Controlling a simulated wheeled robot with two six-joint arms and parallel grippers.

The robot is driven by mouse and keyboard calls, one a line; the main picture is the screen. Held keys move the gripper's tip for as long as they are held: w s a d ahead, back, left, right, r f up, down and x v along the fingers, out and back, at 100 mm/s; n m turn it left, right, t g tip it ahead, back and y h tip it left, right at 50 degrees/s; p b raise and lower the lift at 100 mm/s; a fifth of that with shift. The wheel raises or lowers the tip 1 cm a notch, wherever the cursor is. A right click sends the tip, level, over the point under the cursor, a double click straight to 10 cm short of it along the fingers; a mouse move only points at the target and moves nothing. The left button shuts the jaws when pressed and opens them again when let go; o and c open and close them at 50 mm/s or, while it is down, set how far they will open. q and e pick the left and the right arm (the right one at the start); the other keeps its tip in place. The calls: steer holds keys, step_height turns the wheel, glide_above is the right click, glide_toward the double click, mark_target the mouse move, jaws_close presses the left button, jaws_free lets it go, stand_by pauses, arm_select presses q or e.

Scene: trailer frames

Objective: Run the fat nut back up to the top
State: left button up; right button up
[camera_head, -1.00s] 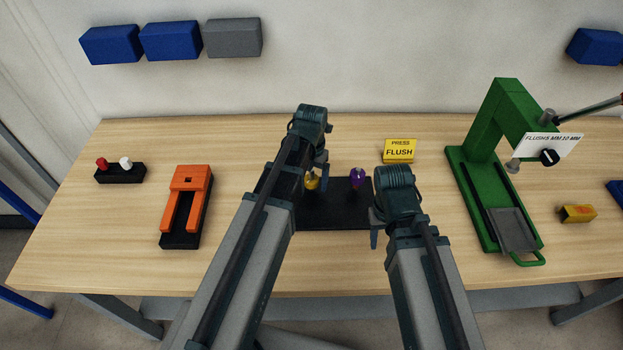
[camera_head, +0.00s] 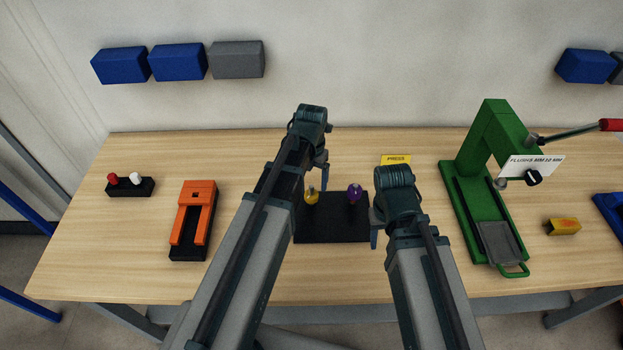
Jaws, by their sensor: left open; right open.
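A black plate (camera_head: 332,232) lies in the middle of the bench. A yellow piece (camera_head: 312,197) stands at its left and a purple piece (camera_head: 354,194) at its right. Which of them is the fat nut, and any thread under them, is too small to tell. My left gripper (camera_head: 322,180) is open over the plate's back, close beside the yellow piece in the picture; I cannot tell whether they touch. My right gripper (camera_head: 375,232) is open at the plate's right edge, right of and nearer than the purple piece. Its fingers are partly hidden by its wrist.
An orange fixture (camera_head: 195,210) and a black block with red and white knobs (camera_head: 130,187) stand left. A green press (camera_head: 487,140) with a lever stands right, with a yellow block (camera_head: 563,226) beside it. A yellow sign (camera_head: 395,159) is partly hidden behind my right arm.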

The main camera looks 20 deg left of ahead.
arm_select(q)
step_height(320, 180, up, 7)
steer(key=p, duration=0.5)
steer(key=shift+f, duration=0.15)
steer(key=shift+f, duration=0.1)
